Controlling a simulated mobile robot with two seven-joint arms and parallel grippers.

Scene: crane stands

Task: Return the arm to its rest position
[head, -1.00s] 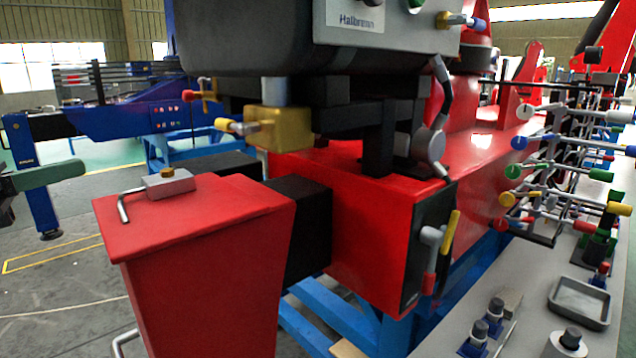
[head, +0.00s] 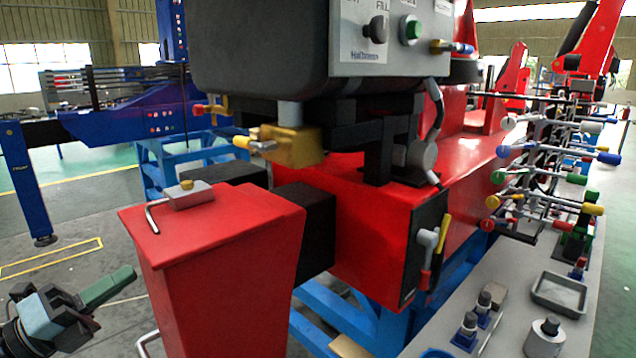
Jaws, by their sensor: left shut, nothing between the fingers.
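My left gripper (head: 108,287) shows at the lower left of the head view. It has a dark body with green fingers that lie together, shut and empty. It is in free air over the grey floor, left of the red box-shaped stand end (head: 222,275) and apart from it. My right gripper is out of view.
A red crane body (head: 375,245) on a blue frame fills the middle, with a dark tank and grey control panel (head: 390,35) above. A grey bench (head: 455,325) with a tray (head: 560,291) and colored-knob levers (head: 540,170) stands right. Floor at left is open.

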